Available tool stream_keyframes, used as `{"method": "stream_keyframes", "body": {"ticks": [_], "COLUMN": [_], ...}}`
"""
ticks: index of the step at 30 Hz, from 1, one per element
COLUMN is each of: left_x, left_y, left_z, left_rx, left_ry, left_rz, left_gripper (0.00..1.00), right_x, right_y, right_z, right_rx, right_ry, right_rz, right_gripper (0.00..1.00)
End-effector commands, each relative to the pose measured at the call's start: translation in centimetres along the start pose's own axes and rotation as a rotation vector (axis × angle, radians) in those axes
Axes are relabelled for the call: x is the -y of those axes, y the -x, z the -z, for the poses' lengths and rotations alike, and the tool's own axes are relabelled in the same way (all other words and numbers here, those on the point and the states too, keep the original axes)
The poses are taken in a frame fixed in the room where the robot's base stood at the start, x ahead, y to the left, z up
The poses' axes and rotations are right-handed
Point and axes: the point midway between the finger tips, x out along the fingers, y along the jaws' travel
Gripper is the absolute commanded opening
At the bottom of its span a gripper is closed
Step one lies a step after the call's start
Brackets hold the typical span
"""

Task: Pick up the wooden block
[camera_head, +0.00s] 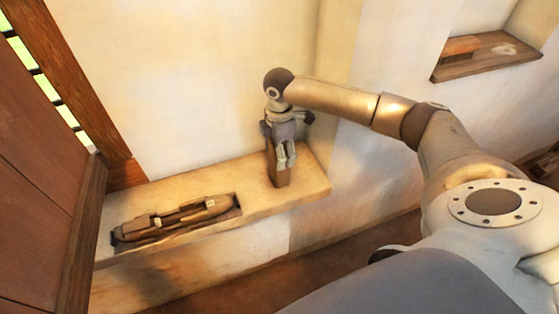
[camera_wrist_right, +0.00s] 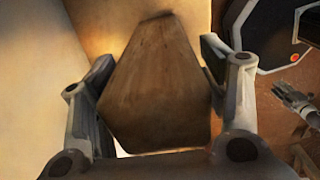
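The wooden block (camera_head: 279,172) is brown and stands upright on the pale ledge (camera_head: 310,183) near its right end. My right gripper (camera_head: 280,145) points down over the block's upper part. In the right wrist view the block (camera_wrist_right: 155,85) fills most of the space between the two fingers of my right gripper (camera_wrist_right: 158,80). One finger is on each side, very close to it. I cannot tell whether both fingers press on it. My left gripper is outside the head view; a gripper-like part (camera_wrist_right: 295,100) shows small at the right of the wrist view.
A wooden shuttle-like piece (camera_head: 180,218) lies in a recess at the ledge's left. A brown wooden panel (camera_head: 45,170) and slatted window stand at far left. A wall niche (camera_head: 490,55) holds an orange-brown block (camera_head: 461,47). The ledge between shuttle and block is clear.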

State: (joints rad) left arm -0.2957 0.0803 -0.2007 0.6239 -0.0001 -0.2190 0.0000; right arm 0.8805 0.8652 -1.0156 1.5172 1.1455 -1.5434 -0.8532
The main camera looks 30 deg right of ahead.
Motion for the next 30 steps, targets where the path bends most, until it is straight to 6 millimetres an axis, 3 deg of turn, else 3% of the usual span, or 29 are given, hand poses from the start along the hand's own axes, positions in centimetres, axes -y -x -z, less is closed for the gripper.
{"method": "stream_keyframes", "body": {"ticks": [1, 9, 20, 26, 30], "left_x": [-0.1, -0.1, -0.1, -0.1, -0.1], "left_y": [0.0, 0.0, -0.2, -0.9, -0.9], "left_z": [-0.3, -0.8, -0.8, -0.8, -0.7], "left_rx": [0.005, 0.013, 0.012, 0.011, 0.010], "left_ry": [0.000, 0.000, 0.001, 0.001, 0.001], "left_rz": [-0.001, -0.001, -0.001, -0.001, -0.001], "left_gripper": [0.35, 0.35, 0.35, 0.35, 0.35], "right_x": [0.0, 0.0, -0.1, -0.2, 1.3], "right_y": [0.0, 0.0, 0.6, 3.0, 5.7], "right_z": [0.0, 0.0, 0.0, 0.0, 1.7], "right_rx": [0.000, 0.000, -0.002, -0.002, -0.004], "right_ry": [0.000, 0.000, 0.000, -0.001, 0.005], "right_rz": [0.000, 0.000, -0.004, -0.007, -0.006], "right_gripper": [0.55, 0.21, 0.21, 0.21, 0.21]}}
